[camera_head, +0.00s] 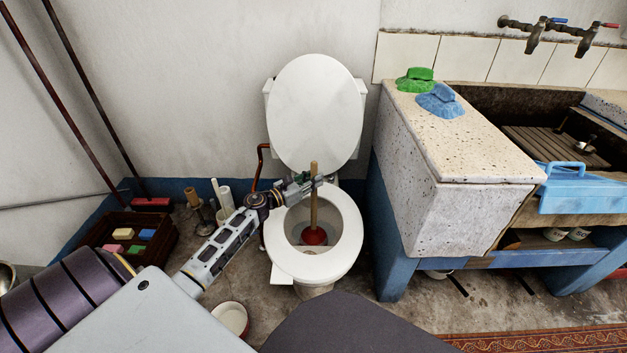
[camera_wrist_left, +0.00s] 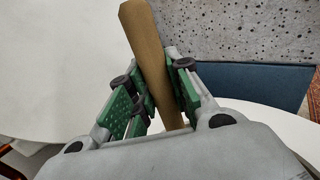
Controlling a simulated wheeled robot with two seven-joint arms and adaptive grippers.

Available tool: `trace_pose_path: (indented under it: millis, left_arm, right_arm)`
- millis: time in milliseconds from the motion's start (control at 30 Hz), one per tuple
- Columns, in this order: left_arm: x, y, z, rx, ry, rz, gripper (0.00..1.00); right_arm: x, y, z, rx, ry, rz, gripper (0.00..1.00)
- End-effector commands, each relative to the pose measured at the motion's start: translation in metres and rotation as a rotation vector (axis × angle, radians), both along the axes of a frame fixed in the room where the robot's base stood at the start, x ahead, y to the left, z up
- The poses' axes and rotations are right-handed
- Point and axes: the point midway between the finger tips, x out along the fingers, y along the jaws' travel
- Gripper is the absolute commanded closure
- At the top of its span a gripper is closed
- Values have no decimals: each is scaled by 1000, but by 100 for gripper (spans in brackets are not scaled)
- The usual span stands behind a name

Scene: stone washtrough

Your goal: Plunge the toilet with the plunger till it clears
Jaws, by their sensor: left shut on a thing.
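The white toilet (camera_head: 345,252) stands against the back wall with its lid (camera_head: 314,112) raised. The plunger (camera_head: 313,205) stands nearly upright in the bowl, its red cup (camera_head: 314,236) down inside it. My left gripper (camera_head: 312,184) is shut on the wooden handle near its upper end. The left wrist view shows the handle (camera_wrist_left: 146,45) between the green-padded fingers of the left gripper (camera_wrist_left: 158,95). Whether the cup touches the bottom of the bowl I cannot tell. My right gripper is in neither view.
A stone washtrough (camera_head: 465,130) stands close at the toilet's right, with green (camera_head: 416,80) and blue (camera_head: 440,101) cloths on it. A dark crate of sponges (camera_head: 165,249) and a white bowl (camera_head: 231,319) are on the floor at the left. A patterned rug (camera_head: 545,341) lies front right.

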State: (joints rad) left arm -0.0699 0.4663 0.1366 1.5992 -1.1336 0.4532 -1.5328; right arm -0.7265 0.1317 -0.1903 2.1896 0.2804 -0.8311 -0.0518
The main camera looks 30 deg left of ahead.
Motion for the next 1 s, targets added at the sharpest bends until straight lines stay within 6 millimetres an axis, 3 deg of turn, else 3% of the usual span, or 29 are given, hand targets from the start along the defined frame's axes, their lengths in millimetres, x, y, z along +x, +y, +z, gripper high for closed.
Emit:
trace_pose_path:
  millis: [367,1000]
  left_arm:
    - [0,1,2,5,-2,3,100]
    - [0,1,39,2,-3,1,100]
  right_arm:
    - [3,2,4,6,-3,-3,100]
    - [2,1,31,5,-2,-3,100]
